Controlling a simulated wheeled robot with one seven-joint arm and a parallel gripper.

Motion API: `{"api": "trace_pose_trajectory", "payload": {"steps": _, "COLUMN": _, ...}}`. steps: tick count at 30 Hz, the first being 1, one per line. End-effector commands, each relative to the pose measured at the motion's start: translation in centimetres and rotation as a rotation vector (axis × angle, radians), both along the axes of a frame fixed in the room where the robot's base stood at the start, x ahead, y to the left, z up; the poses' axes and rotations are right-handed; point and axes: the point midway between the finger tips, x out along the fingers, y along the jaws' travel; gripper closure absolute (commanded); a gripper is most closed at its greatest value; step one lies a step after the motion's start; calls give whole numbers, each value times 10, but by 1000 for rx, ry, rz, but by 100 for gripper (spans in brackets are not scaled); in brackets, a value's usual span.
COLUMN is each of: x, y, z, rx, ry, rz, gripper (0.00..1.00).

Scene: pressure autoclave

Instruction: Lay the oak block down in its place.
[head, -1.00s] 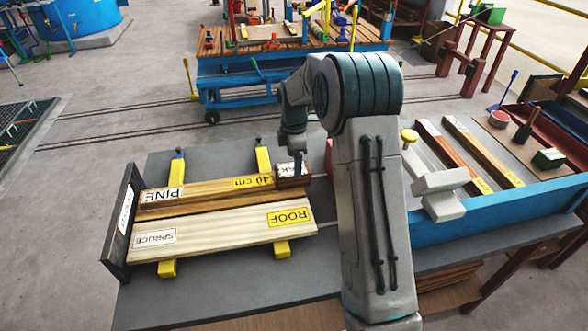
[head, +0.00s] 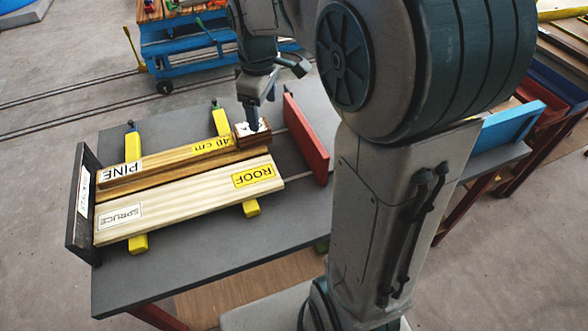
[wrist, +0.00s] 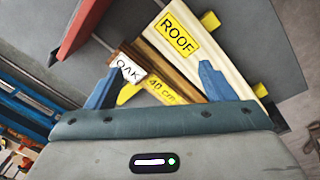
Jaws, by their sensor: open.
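The oak block (head: 242,141) is a short brown piece with a white label. It sits at the right end of the pine board (head: 150,168), in line with it and seemingly touching. In the wrist view the block's white OAK label (wrist: 128,69) lies between my two blue fingers, beside the "40 cm" label. My gripper (head: 252,122) is just above the block, pointing down, with its fingers apart; it also shows in the wrist view (wrist: 158,72). The wide pale spruce board (head: 190,198), marked ROOF, lies alongside. The block's underside is hidden.
Yellow bars (head: 138,243) lie under the boards on the grey table (head: 190,268). A dark end plate (head: 82,205) stands at the left, a red plate (head: 306,140) at the right. A gap of bare table separates block and red plate.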

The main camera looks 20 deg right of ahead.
Motion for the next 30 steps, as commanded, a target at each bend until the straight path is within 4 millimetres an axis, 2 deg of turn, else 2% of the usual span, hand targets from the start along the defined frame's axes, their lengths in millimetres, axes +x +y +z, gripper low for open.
{"api": "trace_pose_trajectory", "payload": {"steps": 1, "x": -21, "y": 0, "z": 5, "rx": 9, "ry": -21, "rz": -75, "gripper": 24}}
{"api": "trace_pose_trajectory", "payload": {"steps": 5, "x": -69, "y": -1, "z": 6, "rx": 45, "ry": -63, "rz": -293, "gripper": 24}}
{"api": "trace_pose_trajectory", "payload": {"steps": 9, "x": -120, "y": -1, "z": 0, "rx": 97, "ry": -103, "rz": -519, "gripper": 24}}
{"api": "trace_pose_trajectory", "payload": {"steps": 12, "x": -148, "y": -2, "z": -8, "rx": 134, "ry": -125, "rz": -656, "gripper": 24}}
{"api": "trace_pose_trajectory", "payload": {"steps": 15, "x": -168, "y": -2, "z": -16, "rx": 163, "ry": -137, "rz": -756, "gripper": 24}}
{"api": "trace_pose_trajectory", "payload": {"steps": 20, "x": -183, "y": -2, "z": -23, "rx": 188, "ry": -146, "rz": -834, "gripper": 24}}
{"api": "trace_pose_trajectory", "payload": {"steps": 30, "x": -184, "y": -2, "z": -24, "rx": 190, "ry": -146, "rz": -844, "gripper": 24}}
